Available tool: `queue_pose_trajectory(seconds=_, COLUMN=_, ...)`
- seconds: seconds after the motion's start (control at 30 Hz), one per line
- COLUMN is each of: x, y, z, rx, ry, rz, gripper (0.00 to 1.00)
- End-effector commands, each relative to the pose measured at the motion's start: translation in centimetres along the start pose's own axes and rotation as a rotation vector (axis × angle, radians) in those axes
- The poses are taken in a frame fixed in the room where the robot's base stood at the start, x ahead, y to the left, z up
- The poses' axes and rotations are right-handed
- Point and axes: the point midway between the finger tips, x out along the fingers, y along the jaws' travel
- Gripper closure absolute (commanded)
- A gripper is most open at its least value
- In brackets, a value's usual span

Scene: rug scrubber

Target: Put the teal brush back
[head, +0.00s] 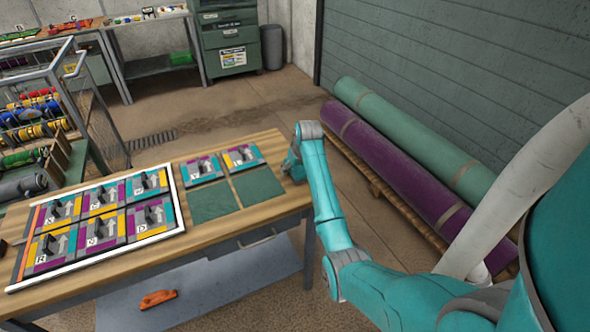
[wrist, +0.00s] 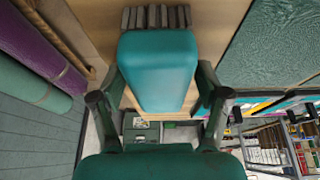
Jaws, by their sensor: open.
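In the wrist view, a teal block with a row of grey bristle-like strips at its far end, which looks like the teal brush (wrist: 158,72), lies over the wooden tabletop. My gripper (wrist: 160,98) is open, with one dark finger on each side of the brush. Small gaps seem to show beside it; whether either finger touches it I cannot tell. In the head view, my gripper (head: 292,166) is low at the right end of the table, and the brush cannot be made out clearly there.
The wooden table (head: 240,222) carries a white-framed tray (head: 98,272) of patterned tiles, two loose tiles and two dark green pads (head: 257,186). An orange tool (head: 158,298) lies below on a grey-blue mat. Purple (head: 400,170) and green rolls lie right of the table.

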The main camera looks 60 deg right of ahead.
Motion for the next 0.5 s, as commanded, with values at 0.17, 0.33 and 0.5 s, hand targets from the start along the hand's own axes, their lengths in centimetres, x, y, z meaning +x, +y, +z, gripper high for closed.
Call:
queue_pose_trajectory(seconds=0.17, x=-2.5, y=0.0, z=-0.1, rx=0.0, ry=0.004, rz=0.001, gripper=0.24)
queue_pose_trajectory(seconds=0.33, x=-6.1, y=0.0, z=-0.1, rx=0.0, ry=0.004, rz=0.001, gripper=0.24)
queue_pose_trajectory(seconds=0.5, x=-9.2, y=0.0, z=-0.1, rx=0.0, ry=0.004, rz=0.001, gripper=0.24)
